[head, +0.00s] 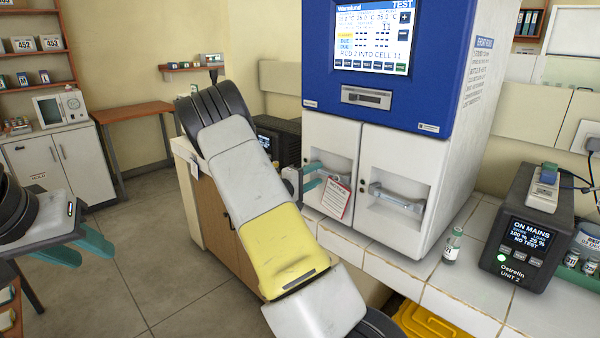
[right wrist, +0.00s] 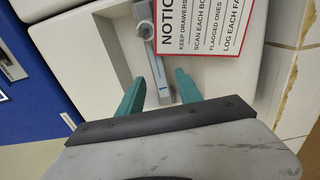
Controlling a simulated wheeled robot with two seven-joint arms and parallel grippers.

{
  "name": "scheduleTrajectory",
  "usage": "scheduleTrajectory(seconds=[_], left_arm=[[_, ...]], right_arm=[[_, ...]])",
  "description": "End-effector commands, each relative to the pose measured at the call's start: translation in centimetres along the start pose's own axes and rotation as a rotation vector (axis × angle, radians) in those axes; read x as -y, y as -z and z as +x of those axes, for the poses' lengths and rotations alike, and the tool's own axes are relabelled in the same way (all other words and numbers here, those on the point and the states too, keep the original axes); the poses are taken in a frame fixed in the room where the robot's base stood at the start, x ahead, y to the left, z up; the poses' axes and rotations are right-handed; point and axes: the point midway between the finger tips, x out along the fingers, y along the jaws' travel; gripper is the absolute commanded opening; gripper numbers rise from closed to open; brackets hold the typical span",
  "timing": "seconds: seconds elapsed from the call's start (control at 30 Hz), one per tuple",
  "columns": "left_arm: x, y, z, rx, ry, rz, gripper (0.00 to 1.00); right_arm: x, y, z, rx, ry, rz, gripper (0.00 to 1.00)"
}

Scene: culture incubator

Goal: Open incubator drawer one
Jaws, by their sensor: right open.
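The incubator (head: 385,155) is a white cabinet with a blue top and a lit screen. Its front has two drawers with recessed bar handles, a left drawer (head: 329,134) and a right drawer (head: 405,150); I cannot read which is one. My right gripper (head: 313,177) is open at the left drawer's recess. In the right wrist view its teal fingers (right wrist: 158,88) are spread on either side of the grey handle bar (right wrist: 157,62); contact cannot be told. My left gripper (head: 84,250) is open and empty, far left.
A vial (head: 452,246) stands on the tiled counter (head: 455,290) in front of the incubator. A black power unit (head: 525,240) stands at the right. A yellow bin (head: 432,322) is below the counter edge. My right arm covers the counter's left part.

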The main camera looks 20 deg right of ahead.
Motion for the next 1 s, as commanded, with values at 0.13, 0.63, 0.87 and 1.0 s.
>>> scheduleTrajectory(seconds=[0.13, 0.63, 0.87, 1.0], left_arm=[[0.0, 0.0, 0.0, 0.0, 0.0, 0.0, 0.36], [0.0, 0.0, 0.0, 0.0, 0.0, 0.0, 0.36], [0.0, 0.0, 0.0, 0.0, 0.0, 0.0, 0.36], [0.0, 0.0, 0.0, 0.0, 0.0, 0.0, 0.36]], right_arm=[[0.0, -0.1, 2.3, 0.003, 0.0, 0.0, 0.42], [0.0, -0.1, 3.9, 0.001, 0.002, -0.001, 0.34], [0.0, -0.1, 3.8, 0.001, 0.002, -0.001, 0.0], [0.0, -0.1, 3.8, 0.001, 0.002, 0.0, 0.0]])
